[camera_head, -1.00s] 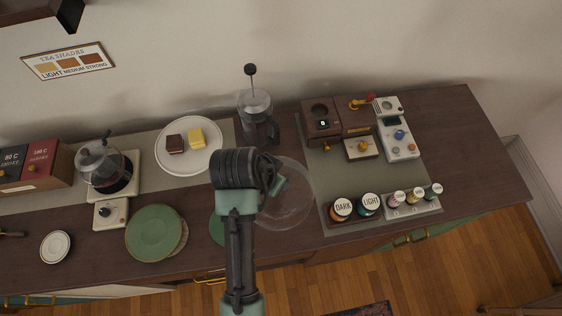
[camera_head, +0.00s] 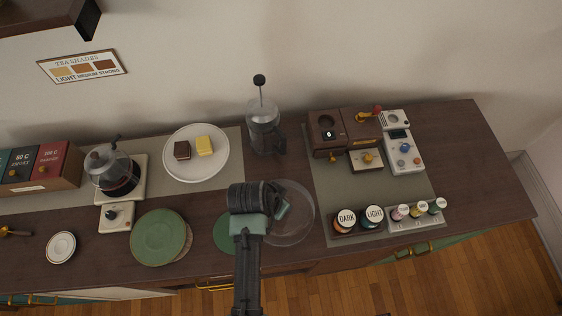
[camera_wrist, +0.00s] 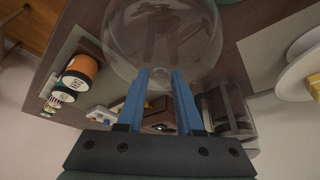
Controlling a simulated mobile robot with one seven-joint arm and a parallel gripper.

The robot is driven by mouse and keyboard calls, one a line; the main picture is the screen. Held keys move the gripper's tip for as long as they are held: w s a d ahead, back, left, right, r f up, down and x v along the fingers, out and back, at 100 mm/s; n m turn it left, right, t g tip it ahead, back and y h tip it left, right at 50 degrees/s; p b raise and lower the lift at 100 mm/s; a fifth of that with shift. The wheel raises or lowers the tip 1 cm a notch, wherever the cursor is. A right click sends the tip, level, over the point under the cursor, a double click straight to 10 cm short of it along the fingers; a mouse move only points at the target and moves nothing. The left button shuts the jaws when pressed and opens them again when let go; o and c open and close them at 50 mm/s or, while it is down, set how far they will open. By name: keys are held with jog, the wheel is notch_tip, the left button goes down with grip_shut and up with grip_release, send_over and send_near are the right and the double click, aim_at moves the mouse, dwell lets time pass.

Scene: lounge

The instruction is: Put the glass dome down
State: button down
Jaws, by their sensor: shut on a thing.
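The glass dome (camera_head: 297,222) is clear and see-through. In the head view it shows over the front middle of the counter, just right of my gripper (camera_head: 283,209). In the wrist view the dome (camera_wrist: 165,35) fills the top middle, beyond my blue fingers (camera_wrist: 160,82). The fingers are shut on its small knob. I cannot tell whether the dome's rim touches the counter (camera_head: 470,180). My wrist and arm hide part of its left side in the head view.
A white plate (camera_head: 222,171) with a brown and a yellow piece stands behind. A French press (camera_head: 264,130) is at the back middle. Green plates (camera_head: 158,236) lie to the left, partly a green disc (camera_head: 226,233) beside my arm. Labelled jars (camera_head: 345,220) stand right of the dome.

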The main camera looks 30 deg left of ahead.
jog(key=c, duration=0.6)
grip_release()
jog(key=shift+f, duration=0.1)
jog(key=shift+o, duration=0.2)
jog(key=shift+r, duration=0.5)
jog(key=v, duration=1.1)
jog(key=shift+s+r+b, duration=0.2)
jog(key=shift+r+b, duration=0.1)
jog(key=shift+a, duration=0.1)
